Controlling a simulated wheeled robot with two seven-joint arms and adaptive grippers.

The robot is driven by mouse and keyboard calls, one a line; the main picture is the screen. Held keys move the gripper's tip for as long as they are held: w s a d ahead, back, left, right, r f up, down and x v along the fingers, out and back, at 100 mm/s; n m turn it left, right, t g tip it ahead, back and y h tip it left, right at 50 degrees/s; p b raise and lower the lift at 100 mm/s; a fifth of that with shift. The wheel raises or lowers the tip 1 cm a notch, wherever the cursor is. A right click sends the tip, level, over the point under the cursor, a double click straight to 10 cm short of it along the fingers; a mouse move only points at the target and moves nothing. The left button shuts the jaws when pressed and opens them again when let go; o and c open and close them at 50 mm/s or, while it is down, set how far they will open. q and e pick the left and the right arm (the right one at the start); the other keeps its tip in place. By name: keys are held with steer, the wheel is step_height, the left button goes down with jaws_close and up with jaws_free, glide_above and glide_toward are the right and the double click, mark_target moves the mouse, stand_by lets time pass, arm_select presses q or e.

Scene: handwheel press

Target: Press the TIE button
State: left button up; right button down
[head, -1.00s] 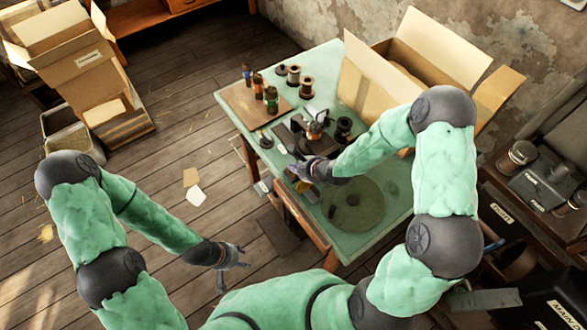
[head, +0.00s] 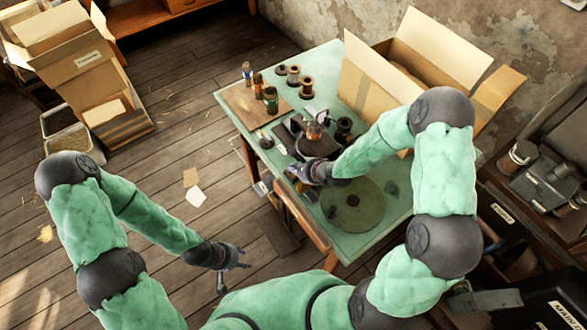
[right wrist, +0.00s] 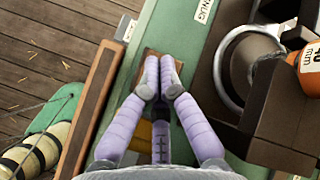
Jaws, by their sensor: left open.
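My right gripper (head: 300,172) is over the near left edge of the green table (head: 385,222). In the right wrist view its fingers (right wrist: 161,72) are drawn together and look empty. Their tips are over a small brown block (right wrist: 150,54) on the table; I cannot tell whether they touch it. A white label (right wrist: 204,10) ahead is cut off and does not read as TIE. I cannot make out which part is the TIE button; the gripper may hide it. My left gripper (head: 232,258) is open and empty, off the table.
A dark press with a metal ring (right wrist: 232,70) stands right of the fingers, with an orange bottle (right wrist: 300,72) by it. A round green disc (head: 352,204) lies nearby. Spools (head: 305,87), bottles (head: 270,99) and an open carton (head: 365,78) occupy the table's far part.

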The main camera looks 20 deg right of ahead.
steer(key=shift+r+p, duration=1.3)
step_height(320, 180, up, 5)
steer(key=p, duration=0.5)
stand_by(0.5)
